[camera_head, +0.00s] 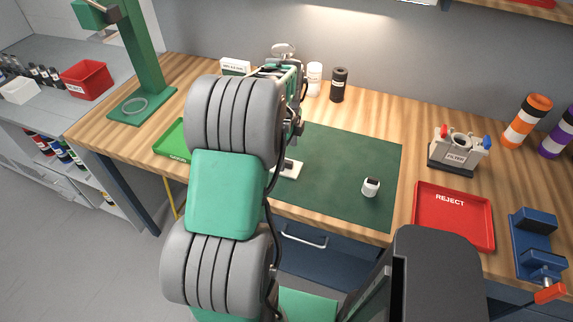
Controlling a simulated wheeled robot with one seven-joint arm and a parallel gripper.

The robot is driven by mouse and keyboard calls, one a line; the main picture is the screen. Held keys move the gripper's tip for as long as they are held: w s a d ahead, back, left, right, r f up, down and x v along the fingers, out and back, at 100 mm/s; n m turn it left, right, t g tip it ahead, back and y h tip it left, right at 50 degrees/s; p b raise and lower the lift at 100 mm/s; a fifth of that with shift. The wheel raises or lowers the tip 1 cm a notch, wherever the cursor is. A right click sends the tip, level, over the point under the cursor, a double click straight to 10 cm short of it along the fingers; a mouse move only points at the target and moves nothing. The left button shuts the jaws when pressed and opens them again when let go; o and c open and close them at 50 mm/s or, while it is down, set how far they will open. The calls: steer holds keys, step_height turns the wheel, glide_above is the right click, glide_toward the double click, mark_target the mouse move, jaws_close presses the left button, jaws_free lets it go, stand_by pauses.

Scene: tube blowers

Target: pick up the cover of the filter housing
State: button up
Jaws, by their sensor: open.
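The filter housing (455,158) is a grey block labelled FILTER on the right part of the bench. It has a round opening on top and a red and a blue fitting at its sides. No cover shows on the opening. A small white rounded piece with a dark face (371,187) stands on the green mat; I cannot tell whether it is the cover. A pale flat piece with a dark part (290,169) shows beside my arm, partly hidden and unclear. My arm fills the left middle of the view, and my gripper is hidden behind it.
The green mat (340,150) is mostly clear. A red REJECT tray (453,220) lies in front of the housing, and a blue vise (537,245) is at right. Orange (527,121) and purple rolls stand behind. A green GOOD tray (172,145) is partly covered by my arm.

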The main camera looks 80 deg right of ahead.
mark_target(287, 161)
steer(key=f, duration=0.2)
steer(key=f+p, duration=0.1)
steer(key=f, duration=0.1)
steer(key=shift+a+f, duration=0.2)
steer(key=shift+f, duration=0.1)
steer(key=c, duration=1.5)
